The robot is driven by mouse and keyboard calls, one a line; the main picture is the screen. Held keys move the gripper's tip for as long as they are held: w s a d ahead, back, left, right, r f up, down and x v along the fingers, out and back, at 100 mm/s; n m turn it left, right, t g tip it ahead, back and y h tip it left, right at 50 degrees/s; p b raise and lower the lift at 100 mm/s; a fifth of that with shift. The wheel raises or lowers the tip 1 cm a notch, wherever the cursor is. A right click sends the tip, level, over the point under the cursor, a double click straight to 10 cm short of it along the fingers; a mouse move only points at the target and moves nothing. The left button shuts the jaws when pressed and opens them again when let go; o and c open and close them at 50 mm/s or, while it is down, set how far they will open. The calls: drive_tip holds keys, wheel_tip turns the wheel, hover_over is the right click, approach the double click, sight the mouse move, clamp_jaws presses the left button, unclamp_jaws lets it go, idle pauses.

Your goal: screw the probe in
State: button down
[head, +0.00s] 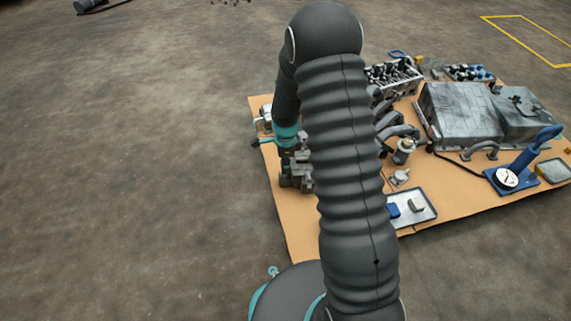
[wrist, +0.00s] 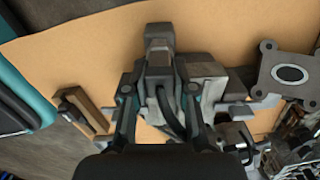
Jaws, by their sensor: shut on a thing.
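In the wrist view my gripper (wrist: 160,88) has its fingers on both sides of a small part with a dark curved lead (wrist: 167,114), which looks like the probe. Its tip and any thread are hidden by the fingers. A grey block-shaped fitting (wrist: 159,42) stands just beyond the fingertips; I cannot tell whether the probe touches it. In the head view my gripper (head: 297,170) points down over the table's left part, beside grey metal parts, partly hidden by my arm.
The tan tabletop (head: 292,220) holds a large grey metal case (head: 460,112), a blue press with a dial (head: 515,172), a tray (head: 412,215) with small parts, and an engine block (head: 396,75). In the wrist view a flanged plate (wrist: 287,75) lies right. Open floor lies left.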

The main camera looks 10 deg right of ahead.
drive_tip(key=shift+w+r, duration=0.1)
drive_tip(key=shift+r, duration=0.05)
drive_tip(key=c, duration=1)
unclamp_jaws()
wheel_tip(320, 180, up, 12)
